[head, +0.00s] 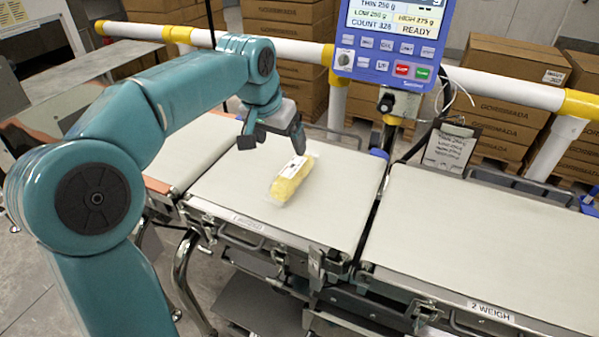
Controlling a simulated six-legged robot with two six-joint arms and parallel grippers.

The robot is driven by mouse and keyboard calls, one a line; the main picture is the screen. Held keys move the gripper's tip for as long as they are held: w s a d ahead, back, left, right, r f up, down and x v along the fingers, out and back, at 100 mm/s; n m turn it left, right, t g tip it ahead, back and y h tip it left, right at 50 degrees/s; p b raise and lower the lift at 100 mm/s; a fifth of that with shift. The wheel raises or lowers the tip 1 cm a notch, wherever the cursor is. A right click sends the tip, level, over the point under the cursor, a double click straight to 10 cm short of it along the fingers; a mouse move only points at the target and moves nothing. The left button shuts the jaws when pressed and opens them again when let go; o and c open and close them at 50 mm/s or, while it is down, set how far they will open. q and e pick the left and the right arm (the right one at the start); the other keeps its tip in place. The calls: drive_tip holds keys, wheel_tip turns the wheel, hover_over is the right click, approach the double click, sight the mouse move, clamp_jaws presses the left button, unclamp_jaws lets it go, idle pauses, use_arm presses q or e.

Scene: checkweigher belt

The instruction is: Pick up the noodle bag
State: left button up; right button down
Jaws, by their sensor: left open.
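The noodle bag (292,180) is a clear pack of yellow noodles with a white label at its upper end. It lies flat on the pale belt section (225,185) left of the weigh section. My left gripper (273,146) is open and empty, with its fingers pointing down just above and behind the bag's upper left end. The gap between fingers and bag is hard to judge. My right gripper is not in view.
The belt section labelled "2 WEIGH" (480,245) is bare, to the right across a narrow gap. A blue display unit (392,40) stands behind the belts near a white and yellow rail (500,88). A clipboard (450,148) hangs there. Cardboard boxes (500,110) are stacked behind.

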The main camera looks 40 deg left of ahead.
sight(290, 170)
use_arm(q)
drive_tip(key=b+x, duration=0.1)
drive_tip(key=x, duration=0.8)
drive_tip(key=shift+s+f, duration=0.1)
drive_tip(key=shift+s, duration=0.05)
drive_tip(key=shift+f, duration=0.5)
drive_tip(key=x, duration=0.5)
drive_tip(key=shift+w+a+f+b, duration=0.15)
drive_tip(key=shift+w+a+b, duration=0.05)
drive_tip(key=shift+w+b, duration=0.15)
drive_tip(key=c, duration=1.3)
